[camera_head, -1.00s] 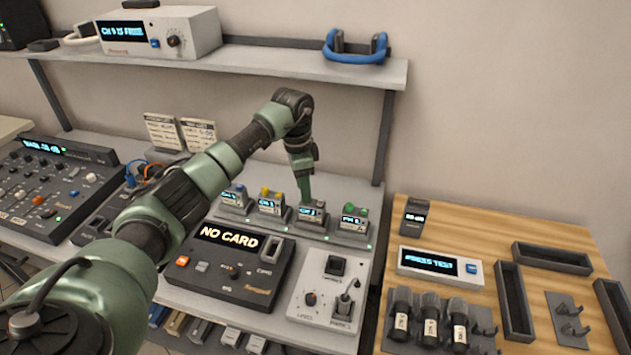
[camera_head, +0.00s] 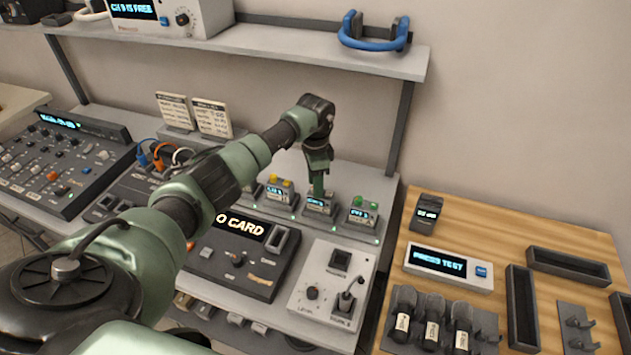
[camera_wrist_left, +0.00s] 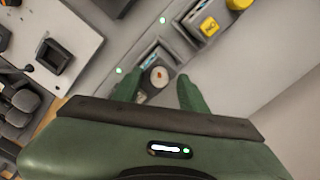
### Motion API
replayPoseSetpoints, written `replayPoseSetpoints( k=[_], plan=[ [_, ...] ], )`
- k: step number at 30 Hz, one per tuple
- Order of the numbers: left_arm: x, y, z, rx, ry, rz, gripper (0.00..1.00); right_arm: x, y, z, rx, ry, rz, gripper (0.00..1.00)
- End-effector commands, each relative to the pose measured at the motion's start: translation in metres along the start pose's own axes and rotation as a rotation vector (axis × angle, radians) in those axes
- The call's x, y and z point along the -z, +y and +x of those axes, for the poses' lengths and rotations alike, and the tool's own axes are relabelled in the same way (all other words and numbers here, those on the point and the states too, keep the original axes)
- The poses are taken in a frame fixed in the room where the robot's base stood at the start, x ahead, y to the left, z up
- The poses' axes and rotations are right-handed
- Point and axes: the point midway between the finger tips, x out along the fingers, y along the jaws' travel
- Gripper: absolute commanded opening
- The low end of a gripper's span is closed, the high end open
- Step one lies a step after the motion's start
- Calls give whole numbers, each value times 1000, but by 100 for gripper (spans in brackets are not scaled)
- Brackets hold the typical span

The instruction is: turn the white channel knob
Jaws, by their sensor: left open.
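The white knob (camera_wrist_left: 158,76) sits on top of a small grey channel box (camera_wrist_left: 150,86) in the left wrist view. The same box, with a lit blue display, stands in the head view (camera_head: 319,206), third in a row of similar boxes; its knob is largely hidden there by my gripper. My left gripper (camera_head: 318,187) points down over this box. In the wrist view its two green fingers (camera_wrist_left: 158,81) are apart, one on each side of the knob. I cannot tell how far above the knob the tips are. My right gripper is not in view.
A box with a yellow knob (camera_head: 280,190) stands left of it and one with green knobs (camera_head: 363,210) right. In front are a black card panel (camera_head: 250,260) and a white panel with a lever (camera_head: 330,290). A shelf (camera_head: 300,45) hangs above.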

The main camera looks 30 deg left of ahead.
Motion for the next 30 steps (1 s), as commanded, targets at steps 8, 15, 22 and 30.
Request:
replayPoseSetpoints(
  k=[8,15,22,30],
  plan=[
    [0,0,1,0,0,1,26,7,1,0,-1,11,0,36],
    [0,0,0,0,0,1,0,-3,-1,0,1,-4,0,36],
    [0,0,1,0,0,36,0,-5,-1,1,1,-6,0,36],
    [0,0,1,0,0,194,0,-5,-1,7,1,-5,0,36]
  ],
)
